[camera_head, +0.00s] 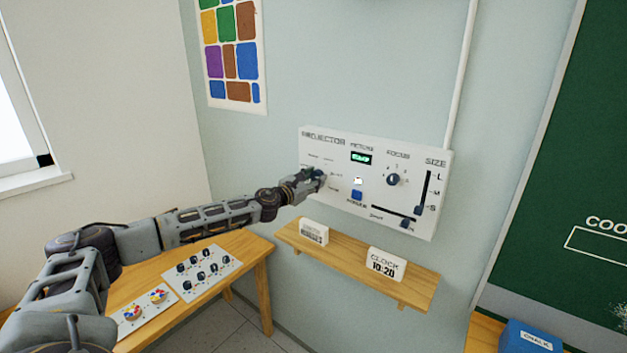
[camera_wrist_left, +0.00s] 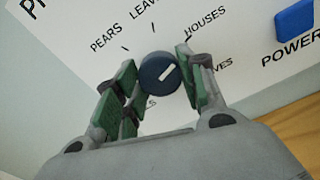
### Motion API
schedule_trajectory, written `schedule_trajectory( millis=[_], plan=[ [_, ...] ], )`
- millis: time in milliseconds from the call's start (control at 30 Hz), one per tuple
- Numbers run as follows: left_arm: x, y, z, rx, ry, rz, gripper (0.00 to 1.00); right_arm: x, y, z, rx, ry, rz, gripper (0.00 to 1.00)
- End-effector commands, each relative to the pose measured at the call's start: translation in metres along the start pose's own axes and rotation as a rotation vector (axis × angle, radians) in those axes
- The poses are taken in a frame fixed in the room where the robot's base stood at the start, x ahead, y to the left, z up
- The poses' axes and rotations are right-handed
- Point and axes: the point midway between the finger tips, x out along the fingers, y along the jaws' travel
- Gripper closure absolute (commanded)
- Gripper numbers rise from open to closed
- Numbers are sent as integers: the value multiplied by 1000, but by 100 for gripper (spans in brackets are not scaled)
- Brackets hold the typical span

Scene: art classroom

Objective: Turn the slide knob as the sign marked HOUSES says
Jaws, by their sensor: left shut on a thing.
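The slide knob (camera_wrist_left: 158,75) is a dark blue round dial on the white projector panel (camera_head: 330,212). Its white line points up and right, roughly toward the tick by the word HOUSES (camera_wrist_left: 205,22). PEARS and LEAVES are printed to the left of HOUSES; other labels are partly hidden by the fingers. My left gripper (camera_wrist_left: 157,63) is shut on the knob, one green-padded finger on each side. In the head view the left gripper (camera_head: 318,178) covers most of the knob at the panel's left part. My right gripper is not in view.
A blue power button (camera_head: 357,195), a focus knob (camera_head: 393,179) and two sliders lie right of the gripper on the panel. Below is a wooden shelf (camera_head: 345,262) with a small sign (camera_head: 314,232) and a CLOCK 10:20 card (camera_head: 386,264). A table with knob boards stands lower left.

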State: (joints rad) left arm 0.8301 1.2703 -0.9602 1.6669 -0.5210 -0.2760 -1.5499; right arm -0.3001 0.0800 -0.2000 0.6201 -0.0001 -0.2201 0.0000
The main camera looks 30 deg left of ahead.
Motion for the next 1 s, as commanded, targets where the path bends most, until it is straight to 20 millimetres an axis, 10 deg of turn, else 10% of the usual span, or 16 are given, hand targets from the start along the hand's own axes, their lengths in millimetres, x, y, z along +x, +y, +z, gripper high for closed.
schedule_trajectory(
  millis=[567, 600, 767, 1000],
  plan=[
    [0, -2, -3, 49, 5, -3, 84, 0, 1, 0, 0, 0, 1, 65],
    [0, -2, -3, 49, 5, -3, 57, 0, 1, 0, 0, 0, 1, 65],
    [0, -1, -2, 49, 3, -2, 37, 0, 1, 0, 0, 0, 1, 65],
    [0, 0, -1, 49, 2, -1, 37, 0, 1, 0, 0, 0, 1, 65]
  ],
)
